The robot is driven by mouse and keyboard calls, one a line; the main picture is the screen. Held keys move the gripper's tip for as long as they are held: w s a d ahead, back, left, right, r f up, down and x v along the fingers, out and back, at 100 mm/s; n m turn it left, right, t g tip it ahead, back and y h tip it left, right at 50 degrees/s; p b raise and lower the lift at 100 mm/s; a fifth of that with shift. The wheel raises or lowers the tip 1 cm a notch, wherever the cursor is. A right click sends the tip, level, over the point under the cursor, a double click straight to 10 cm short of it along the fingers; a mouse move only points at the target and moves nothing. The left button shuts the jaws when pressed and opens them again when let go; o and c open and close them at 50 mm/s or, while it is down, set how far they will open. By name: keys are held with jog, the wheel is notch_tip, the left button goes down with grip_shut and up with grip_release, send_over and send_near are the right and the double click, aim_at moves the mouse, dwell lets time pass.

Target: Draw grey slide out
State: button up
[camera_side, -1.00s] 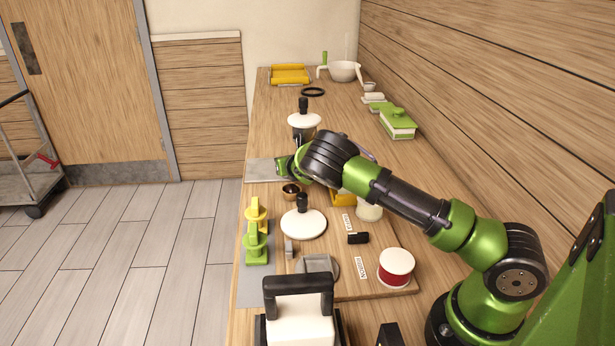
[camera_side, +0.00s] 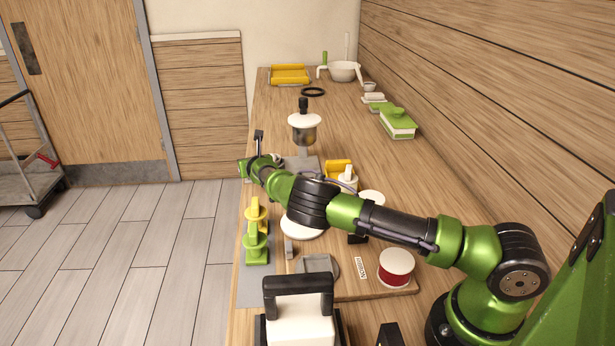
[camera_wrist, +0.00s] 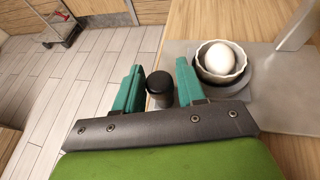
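The grey slide (camera_wrist: 275,105) is a flat plate on the counter at the right of the wrist view; part of it shows beneath the dispenser in the side view (camera_side: 303,163). A short black knob (camera_wrist: 160,84) stands by its left end, near the counter edge. A white fluted cup (camera_wrist: 222,75) with a white egg-shaped thing sits on the plate. My gripper (camera_wrist: 160,66) is open, its teal fingers on either side of the knob; I cannot tell if they touch it. In the side view, my gripper (camera_side: 250,165) is at the counter's left edge and hides the slide's left end.
The dispenser (camera_side: 304,121) with a white lid stands just behind the slide. Yellow and green stamps (camera_side: 256,230), a red-and-white tin (camera_side: 395,268) and a black-handled block (camera_side: 298,300) stand nearer. Floor lies open left of the counter.

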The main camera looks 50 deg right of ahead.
jog(key=shift+o, duration=1)
jog(key=shift+s, duration=0.1)
jog(key=shift+s+a+r, duration=0.15)
jog(key=shift+s+a, duration=0.05)
jog(key=shift+a, duration=0.05)
jog(key=v, duration=1.6)
jog(key=shift+d, duration=0.15)
